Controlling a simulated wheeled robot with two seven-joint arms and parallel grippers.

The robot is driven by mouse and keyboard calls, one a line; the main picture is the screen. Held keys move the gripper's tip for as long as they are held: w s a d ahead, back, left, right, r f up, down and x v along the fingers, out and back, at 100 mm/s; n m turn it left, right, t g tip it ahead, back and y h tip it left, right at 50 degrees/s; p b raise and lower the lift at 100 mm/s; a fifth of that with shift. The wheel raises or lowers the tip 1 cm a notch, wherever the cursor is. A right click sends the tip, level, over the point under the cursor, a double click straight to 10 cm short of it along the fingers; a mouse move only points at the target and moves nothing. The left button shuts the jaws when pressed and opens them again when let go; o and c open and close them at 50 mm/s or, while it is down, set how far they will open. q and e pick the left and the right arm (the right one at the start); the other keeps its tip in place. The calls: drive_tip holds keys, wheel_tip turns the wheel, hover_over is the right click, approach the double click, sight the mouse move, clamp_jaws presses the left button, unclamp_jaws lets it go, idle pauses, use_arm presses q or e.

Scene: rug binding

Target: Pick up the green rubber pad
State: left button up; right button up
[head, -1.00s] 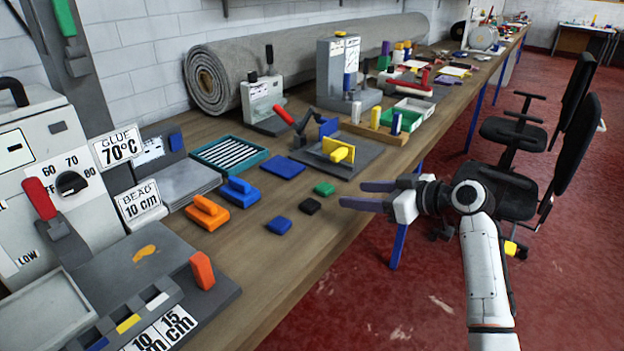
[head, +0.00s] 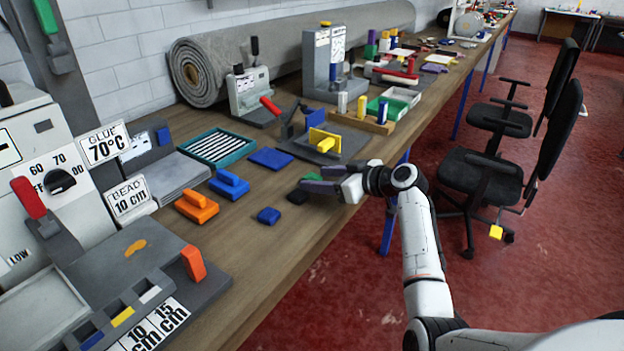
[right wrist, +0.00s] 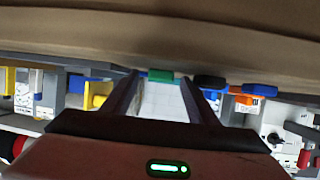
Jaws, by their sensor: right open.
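The green rubber pad (head: 313,176) lies on the workbench near its front edge, partly hidden behind my right gripper in the head view. In the right wrist view the green pad (right wrist: 161,76) shows between the tips of the two dark fingers, beyond them. My right gripper (head: 311,179) is open and empty, low over the bench edge, with its fingers pointing left at the pad. I cannot tell whether the fingers touch it. My left gripper is in neither view.
A black pad (head: 297,196) lies close beside the green one, and a small blue pad (head: 269,216) lies nearer. A flat blue pad (head: 271,158) and a grey fixture with a yellow handle (head: 326,144) stand behind. Office chairs (head: 480,172) stand right of the bench.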

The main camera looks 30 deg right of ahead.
drive_tip(key=c, duration=1.1)
